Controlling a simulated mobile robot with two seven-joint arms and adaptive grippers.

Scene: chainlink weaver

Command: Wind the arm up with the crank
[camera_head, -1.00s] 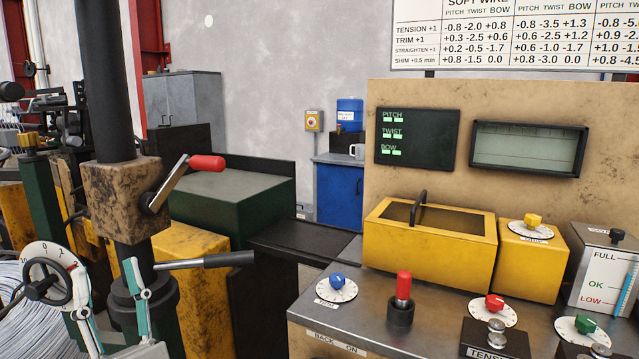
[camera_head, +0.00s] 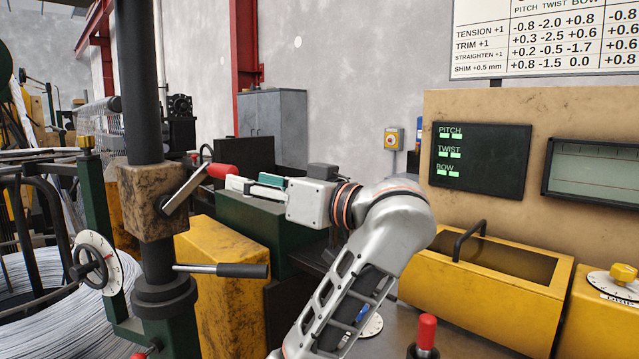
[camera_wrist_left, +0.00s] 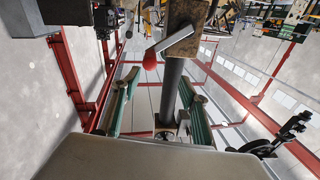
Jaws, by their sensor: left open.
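The crank (camera_head: 184,188) has a metal lever and a red knob (camera_head: 222,171). It sits on a worn brown block (camera_head: 145,205) around a dark upright post (camera_head: 137,85), and the lever slants up to the right. My left gripper (camera_head: 240,184) is open just right of the red knob, its fingers pointing left toward it. In the left wrist view the red knob (camera_wrist_left: 149,60) shows just beyond and roughly between the open fingers (camera_wrist_left: 162,78). Touching cannot be told. My right gripper is not in view.
A black-gripped lever (camera_head: 242,270) sticks out right below the block. A white dial with a handwheel (camera_head: 98,263) and coiled wire (camera_head: 55,320) are at left. The yellow box (camera_head: 490,275) and the PITCH/TWIST/BOW display (camera_head: 480,160) stand at right.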

